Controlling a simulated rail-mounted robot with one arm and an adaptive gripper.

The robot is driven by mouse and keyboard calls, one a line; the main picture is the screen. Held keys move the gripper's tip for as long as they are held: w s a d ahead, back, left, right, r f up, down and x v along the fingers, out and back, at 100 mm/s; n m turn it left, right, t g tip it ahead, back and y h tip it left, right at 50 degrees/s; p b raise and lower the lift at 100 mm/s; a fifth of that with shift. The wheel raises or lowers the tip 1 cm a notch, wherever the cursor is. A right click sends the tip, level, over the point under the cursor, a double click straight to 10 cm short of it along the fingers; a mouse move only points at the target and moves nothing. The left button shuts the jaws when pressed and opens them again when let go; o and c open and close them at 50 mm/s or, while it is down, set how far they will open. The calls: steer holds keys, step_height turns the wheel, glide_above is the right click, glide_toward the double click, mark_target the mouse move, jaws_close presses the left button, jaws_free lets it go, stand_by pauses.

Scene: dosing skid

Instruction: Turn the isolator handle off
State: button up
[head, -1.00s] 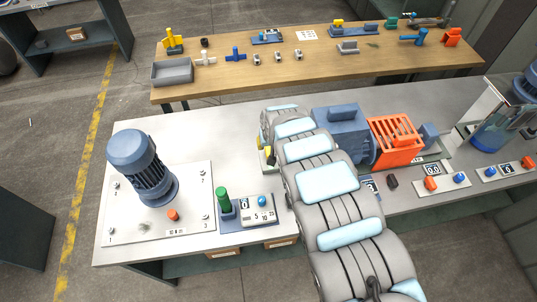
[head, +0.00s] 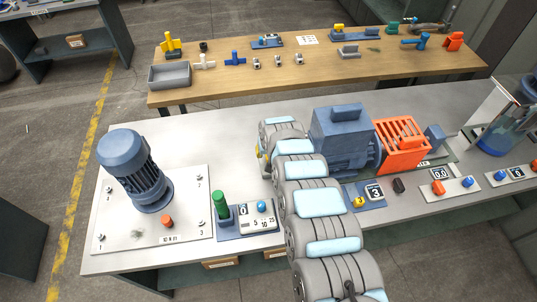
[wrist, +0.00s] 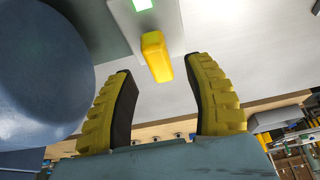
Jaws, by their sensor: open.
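A yellow block-shaped handle (wrist: 156,57), which looks like the isolator handle, sticks out from a grey plate with a lit green square (wrist: 142,5) in the wrist view. My gripper (wrist: 160,85) is open, with its yellow, black-padded fingers spread wide. The handle shows beyond the fingertips, roughly centred between them, with nothing gripped. In the head view my arm hides most of the gripper; only a little yellow shows beside the arm's far end, and I cannot tell handle from finger there.
A large blue rounded body (wrist: 40,70) is close to the left finger. In the head view, a blue motor (head: 342,140) and orange guard (head: 402,145) stand right of my arm. A green knob (head: 220,200) and another blue motor (head: 134,170) are to its left.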

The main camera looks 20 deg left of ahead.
steer(key=shift+x, duration=1.65)
jaws_close()
